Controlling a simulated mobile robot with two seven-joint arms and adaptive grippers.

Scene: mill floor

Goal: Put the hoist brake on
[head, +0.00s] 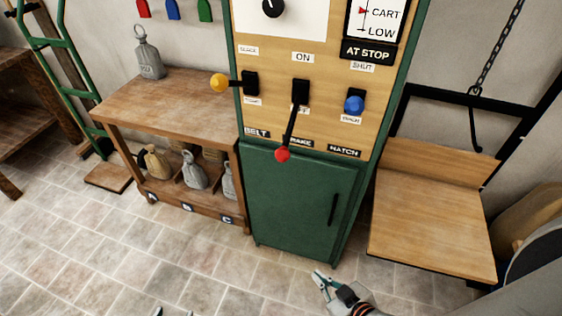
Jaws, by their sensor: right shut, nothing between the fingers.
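The brake lever (292,128) is a black arm with a red knob on the wooden panel of a green cabinet, above a partly covered "BRAKE" label. It hangs down and slightly left from its black mount, with the red knob low. An "ON" label (302,57) is above the mount; the label below it is mostly hidden by the lever. My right gripper (325,284) is shut and empty, low over the floor in front of the cabinet, well below the red knob. Only two small dark tips of my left gripper (172,312) show at the bottom edge.
The belt lever (220,83) with a yellow knob points left; the hatch lever (354,104) has a blue knob. A wooden bench (165,100) bears a grey weight. A wooden platform (430,225) stands right under a chain hook (475,135). Tiled floor in front is clear.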

